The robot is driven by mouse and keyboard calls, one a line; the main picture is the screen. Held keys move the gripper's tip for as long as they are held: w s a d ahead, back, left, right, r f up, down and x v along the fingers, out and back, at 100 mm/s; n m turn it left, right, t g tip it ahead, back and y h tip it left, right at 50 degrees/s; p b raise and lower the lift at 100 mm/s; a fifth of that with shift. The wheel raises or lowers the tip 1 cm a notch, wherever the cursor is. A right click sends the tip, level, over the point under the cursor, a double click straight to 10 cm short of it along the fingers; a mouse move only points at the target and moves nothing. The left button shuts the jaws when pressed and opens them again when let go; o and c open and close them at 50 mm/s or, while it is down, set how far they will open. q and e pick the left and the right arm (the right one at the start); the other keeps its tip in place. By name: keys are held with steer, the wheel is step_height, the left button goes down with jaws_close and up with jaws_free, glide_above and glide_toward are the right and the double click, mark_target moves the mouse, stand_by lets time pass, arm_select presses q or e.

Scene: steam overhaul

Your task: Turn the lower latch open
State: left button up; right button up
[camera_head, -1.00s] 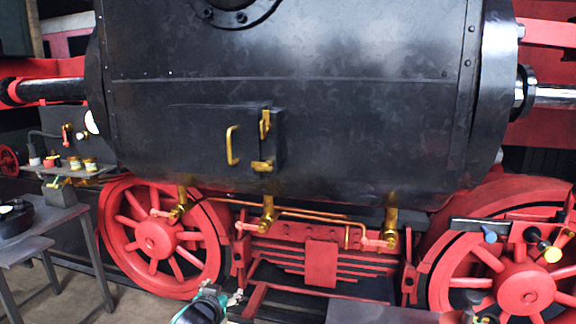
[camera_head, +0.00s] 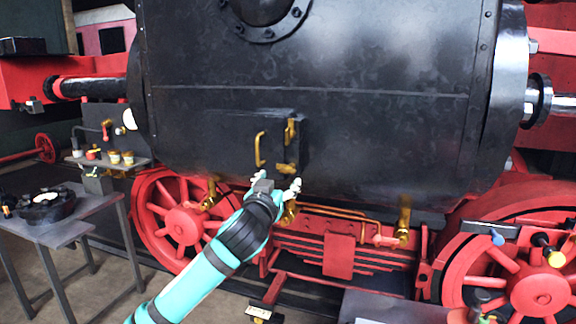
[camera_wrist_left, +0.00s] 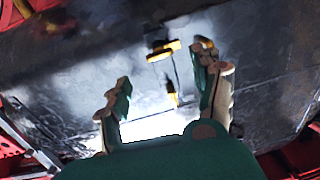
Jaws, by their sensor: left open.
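The lower latch (camera_head: 286,168) is a brass piece at the bottom right of the small black door on the boiler. It lies roughly crosswise. The upper latch (camera_head: 290,131) stands upright above it. A brass handle (camera_head: 260,149) is on the door's left. My left gripper (camera_head: 277,182) is open and empty, just below the lower latch. In the left wrist view, a crosswise brass piece (camera_wrist_left: 163,50), which looks like the lower latch, shows between the open fingers, apart from both. My right gripper is not in view.
The black boiler (camera_head: 390,130) fills the middle. Brass valves (camera_head: 404,220) and copper pipes (camera_head: 335,212) hang below it, close to my left gripper. Red wheels (camera_head: 182,222) stand underneath. A grey table (camera_head: 95,210) is at the left.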

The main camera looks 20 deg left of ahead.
mark_target(286, 172)
arm_select(q)
steer(key=w+p, duration=0.2)
steer(key=w, duration=0.5)
steer(key=shift+w+a, duration=0.2)
steer(key=shift+w+p, duration=0.35)
steer(key=shift+w, duration=0.35)
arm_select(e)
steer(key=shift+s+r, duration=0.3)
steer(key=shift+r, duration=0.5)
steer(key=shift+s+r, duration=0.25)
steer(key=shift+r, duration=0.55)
arm_select(q)
steer(key=c, duration=1.2)
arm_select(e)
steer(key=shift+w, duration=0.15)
